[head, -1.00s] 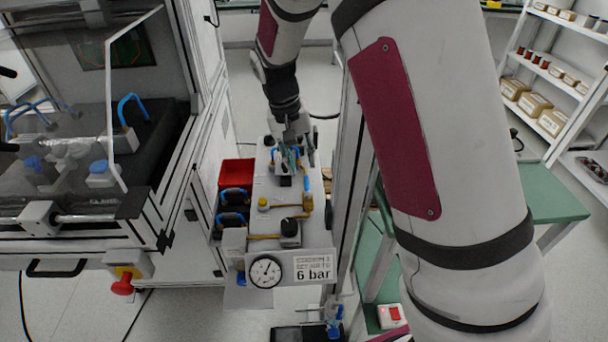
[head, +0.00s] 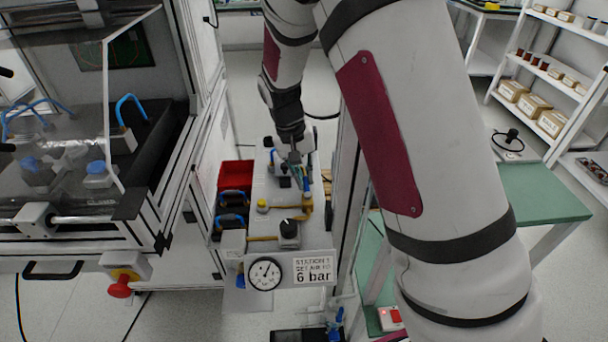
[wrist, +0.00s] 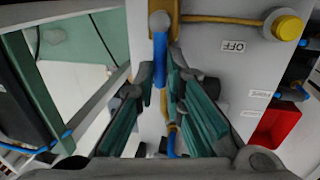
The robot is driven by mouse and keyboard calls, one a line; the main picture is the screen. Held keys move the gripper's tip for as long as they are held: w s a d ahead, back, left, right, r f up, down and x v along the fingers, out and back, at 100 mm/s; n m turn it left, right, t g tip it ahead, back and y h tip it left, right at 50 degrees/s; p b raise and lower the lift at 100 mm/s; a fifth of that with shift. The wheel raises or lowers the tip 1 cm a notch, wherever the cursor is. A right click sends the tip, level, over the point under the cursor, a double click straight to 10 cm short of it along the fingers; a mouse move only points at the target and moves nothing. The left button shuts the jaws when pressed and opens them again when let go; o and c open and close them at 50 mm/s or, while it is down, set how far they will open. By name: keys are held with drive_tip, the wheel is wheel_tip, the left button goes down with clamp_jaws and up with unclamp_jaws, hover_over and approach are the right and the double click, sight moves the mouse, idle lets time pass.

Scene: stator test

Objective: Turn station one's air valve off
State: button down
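Station one's air valve shows a blue lever (wrist: 160,62) on a grey pivot, set on a yellow pipe (wrist: 215,20). The lever runs straight down the wrist view from its pivot, and an OFF label (wrist: 233,46) is on the panel to its right. My gripper (wrist: 160,78) is open, with teal-padded fingers on either side of the lever. A small gap seems to show on each side. In the head view, my gripper (head: 300,180) is over the station panel, and its fingers partly hide the valve.
A pressure gauge (head: 265,273) and a 6 bar sign (head: 313,270) face the front. A black knob (head: 289,230) and a yellow button (head: 262,204) sit on the panel. A red bin (head: 236,175) is left, a frame post right.

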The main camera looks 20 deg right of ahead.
drive_tip(key=shift+a+n, duration=0.1)
drive_tip(key=shift+n, duration=0.2)
drive_tip(key=n, duration=0.2)
drive_tip(key=a+n+p, duration=0.1)
drive_tip(key=shift+a+n+t, duration=0.25)
drive_tip(key=shift+n+t, duration=0.15)
drive_tip(key=n, duration=0.1)
drive_tip(key=a+n+p, duration=0.1)
drive_tip(key=n, duration=0.2)
drive_tip(key=shift+s+a+t, duration=0.25)
drive_tip(key=shift+s+t, duration=0.15)
drive_tip(key=n+p, duration=0.1)
drive_tip(key=n, duration=0.1)
drive_tip(key=s+a+n+p, duration=0.1)
drive_tip(key=n, duration=0.2)
drive_tip(key=shift+s+a+r+t+y, duration=0.1)
drive_tip(key=shift+s+t+y, duration=0.05)
drive_tip(key=shift+t+y, duration=0.25)
drive_tip(key=shift+s+a+n+y+p, duration=0.15)
drive_tip(key=shift+s+n+p, duration=0.15)
drive_tip(key=shift+n, duration=0.45)
drive_tip(key=shift+s+a+n+y+p, duration=0.1)
drive_tip(key=shift+s+n+p, duration=0.2)
drive_tip(key=shift+n, duration=0.4)
drive_tip(key=shift+s+a+n+y+p, duration=0.15)
drive_tip(key=shift+n+p, duration=0.25)
drive_tip(key=shift+n, duration=0.35)
drive_tip(key=c, duration=1.7)
unclamp_jaws()
drive_tip(key=shift+d, duration=0.1)
